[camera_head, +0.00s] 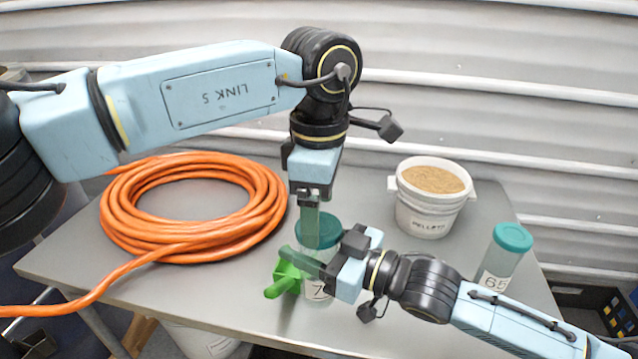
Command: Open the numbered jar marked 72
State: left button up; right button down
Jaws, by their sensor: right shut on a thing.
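A clear jar with a teal lid (325,226) stands upright near the middle of the table. Its label (318,291) shows a 7; the rest is hidden by my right gripper. My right gripper (308,263) comes in from the right and is shut on the jar's body below the lid. My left gripper (309,228) points down from above, its greenish fingers in front of the lid. Its fingers overlap in this view, so I cannot tell their gap or whether they touch the lid. The lid appears to be on the jar.
Another teal-lidded jar (502,256) marked 65 stands at the right edge. A white pellet bucket (427,215) stands behind. An orange hose coil (125,225) covers the table's left. A bright green object (284,279) lies beside the gripped jar. Bare table (190,297) shows at front left.

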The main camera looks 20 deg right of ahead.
pick_arm(q)
jog(key=shift+f, duration=1.55)
jog(key=c, duration=1)
jog(key=shift+n, duration=1.7)
jog(key=o, duration=1.1)
